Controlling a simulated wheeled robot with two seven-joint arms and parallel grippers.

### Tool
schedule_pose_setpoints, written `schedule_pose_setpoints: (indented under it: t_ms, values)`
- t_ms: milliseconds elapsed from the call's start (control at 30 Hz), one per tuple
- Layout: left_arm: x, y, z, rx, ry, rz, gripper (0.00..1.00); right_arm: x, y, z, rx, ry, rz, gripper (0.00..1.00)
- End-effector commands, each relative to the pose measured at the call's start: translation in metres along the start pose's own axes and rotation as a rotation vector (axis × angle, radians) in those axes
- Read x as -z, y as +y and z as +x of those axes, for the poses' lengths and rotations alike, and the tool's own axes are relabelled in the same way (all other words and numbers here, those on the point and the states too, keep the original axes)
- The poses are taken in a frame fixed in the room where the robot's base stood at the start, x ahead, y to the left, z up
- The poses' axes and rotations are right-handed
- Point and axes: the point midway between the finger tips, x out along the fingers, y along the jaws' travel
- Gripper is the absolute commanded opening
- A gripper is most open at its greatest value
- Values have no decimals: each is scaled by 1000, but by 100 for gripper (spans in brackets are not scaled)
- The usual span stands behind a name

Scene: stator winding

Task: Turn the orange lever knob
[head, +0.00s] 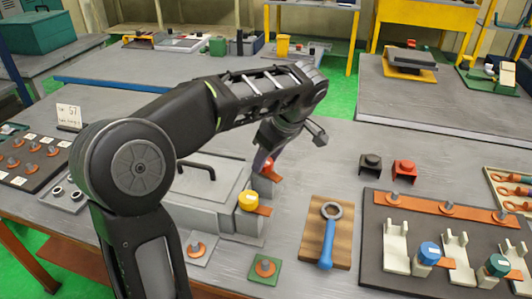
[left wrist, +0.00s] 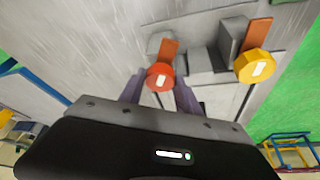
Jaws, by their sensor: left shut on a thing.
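The orange lever knob (head: 268,164) looks red-orange with a white mark and sits beside a copper-coloured lever at the far right side of a grey machine (head: 205,185). My left gripper (head: 264,158) reaches down over it. In the left wrist view the knob (left wrist: 160,76) lies between the two purple-grey fingers (left wrist: 159,94), which are shut on it. The fingers hide part of its sides. A yellow knob (head: 248,200) with its own copper lever is nearer on the same machine; it also shows in the left wrist view (left wrist: 254,66). My right gripper is not in view.
A wooden board with a blue-handled ring tool (head: 328,240) lies right of the machine. Black (head: 370,163) and red (head: 404,170) blocks stand behind it. A dark panel with levers (head: 410,212) is farther right. Bare table lies beyond the gripper.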

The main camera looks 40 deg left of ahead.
Motion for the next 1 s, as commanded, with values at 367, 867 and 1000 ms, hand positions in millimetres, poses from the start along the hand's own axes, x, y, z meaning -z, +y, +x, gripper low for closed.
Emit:
schedule_pose_setpoints:
  t_ms: [367, 867, 1000]
  values:
    - [-1, 0, -1, 132, -5, -280, 0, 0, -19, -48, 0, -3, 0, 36]
    - [-2, 0, 4, 180, -5, -406, 0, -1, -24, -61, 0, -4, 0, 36]
    - [-2, 0, 4, 180, -5, -405, 0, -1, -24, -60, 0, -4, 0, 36]
